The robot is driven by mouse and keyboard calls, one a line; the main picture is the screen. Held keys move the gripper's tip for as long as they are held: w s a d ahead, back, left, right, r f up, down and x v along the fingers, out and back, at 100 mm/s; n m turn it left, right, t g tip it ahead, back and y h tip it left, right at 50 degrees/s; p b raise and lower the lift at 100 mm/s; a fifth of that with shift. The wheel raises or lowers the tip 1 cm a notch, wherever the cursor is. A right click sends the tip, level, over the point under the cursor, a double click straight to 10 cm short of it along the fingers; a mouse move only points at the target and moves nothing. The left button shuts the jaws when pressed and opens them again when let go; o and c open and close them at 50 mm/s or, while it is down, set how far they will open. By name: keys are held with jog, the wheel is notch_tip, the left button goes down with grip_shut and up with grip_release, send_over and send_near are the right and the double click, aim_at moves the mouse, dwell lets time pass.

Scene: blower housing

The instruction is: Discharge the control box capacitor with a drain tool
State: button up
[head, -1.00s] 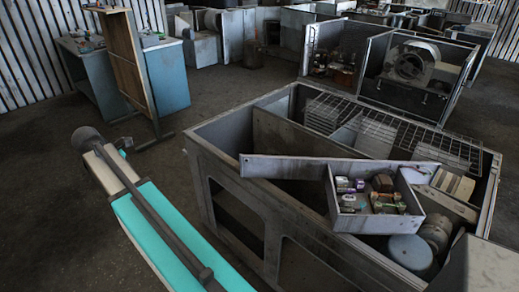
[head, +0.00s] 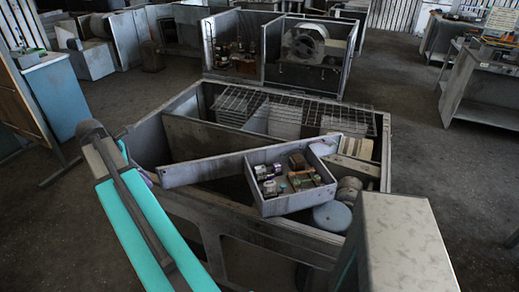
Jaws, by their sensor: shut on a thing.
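The control box (head: 279,208) is a shallow open grey tray on the front part of a large open-topped metal housing (head: 150,150). Inside it are small parts: purple-and-green pieces (head: 268,183), a brown block (head: 298,161) and brownish parts (head: 305,180). I cannot tell which of them is the capacitor. My arm's teal link (head: 155,235) rises from the bottom at lower left, with its dark far end left of the housing. My gripper is not visible, and I see no drain tool.
A long grey panel (head: 210,168) lies across the housing beside the control box. Wire mesh (head: 290,108) covers its far part. A blue-grey round motor (head: 332,216) sits right of the box. A grey cabinet (head: 400,235) stands at front right. Floor (head: 430,170) is clear further right.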

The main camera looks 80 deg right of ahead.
jog(key=s+d+r+m+p, duration=0.1)
jog(key=s+d, duration=0.5)
jog(key=s, duration=0.4)
jog(key=s+d+r+p, duration=0.2)
jog(key=s+d, duration=0.5)
jog(key=s, duration=0.2)
jog(key=s+d+r+p, duration=0.1)
jog(key=s+d, duration=0.1)
jog(key=s, duration=0.9)
jog(key=s+d+r+m+p, duration=0.1)
jog(key=s+d, duration=0.1)
jog(key=s, duration=1)
jog(key=shift+s+d+g+y, duration=0.25)
jog(key=shift+s+g+y, duration=0.05)
jog(key=shift+y, duration=0.1)
jog(key=shift+f, duration=0.15)
jog(key=shift+f+b, duration=2.45)
jog(key=shift+f, duration=0.35)
jog(key=shift+f+p, duration=0.7)
jog(key=shift+p, duration=0.15)
